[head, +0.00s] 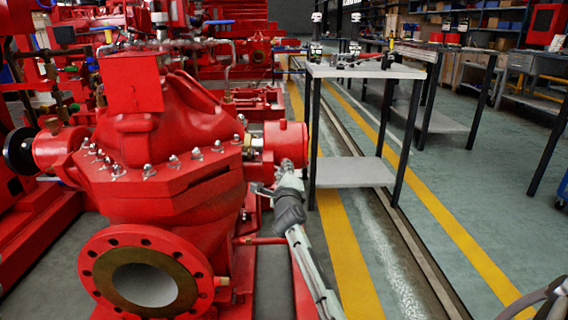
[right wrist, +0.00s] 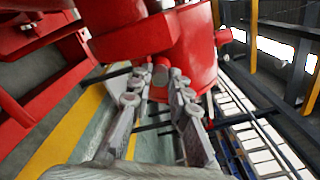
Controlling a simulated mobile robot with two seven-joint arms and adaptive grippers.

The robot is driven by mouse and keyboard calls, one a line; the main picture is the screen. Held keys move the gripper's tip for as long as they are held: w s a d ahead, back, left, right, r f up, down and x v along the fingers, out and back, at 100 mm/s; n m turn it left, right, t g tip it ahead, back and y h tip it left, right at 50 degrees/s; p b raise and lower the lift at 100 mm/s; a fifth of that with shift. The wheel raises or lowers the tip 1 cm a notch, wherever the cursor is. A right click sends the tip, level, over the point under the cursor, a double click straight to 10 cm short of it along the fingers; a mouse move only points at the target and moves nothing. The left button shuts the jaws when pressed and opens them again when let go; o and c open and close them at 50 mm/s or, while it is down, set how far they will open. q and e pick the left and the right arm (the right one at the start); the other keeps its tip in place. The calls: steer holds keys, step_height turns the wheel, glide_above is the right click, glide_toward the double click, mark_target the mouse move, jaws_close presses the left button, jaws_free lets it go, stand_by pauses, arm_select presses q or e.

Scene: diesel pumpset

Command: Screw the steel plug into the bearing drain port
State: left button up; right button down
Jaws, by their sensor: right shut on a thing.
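My right gripper (head: 268,188) is beside the red pump, just below the red cylindrical bearing housing (head: 286,143) in the head view. The plug is between the fingertips, close to the red housing (right wrist: 200,45). The drain port is hidden, and I cannot tell whether the plug touches it or sits in it. The plug cannot be made out in the head view. My left gripper is not in view.
The red pump casing (head: 160,210) with its large flange (head: 100,290) stands left of my right arm. A steel table (head: 350,172) with a lower shelf stands to the right, behind the gripper.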

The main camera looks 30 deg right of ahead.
steer(key=shift+r, duration=0.1)
steer(key=m, duration=2.2)
steer(key=shift+d+p, duration=0.1)
steer(key=shift+p, duration=0.25)
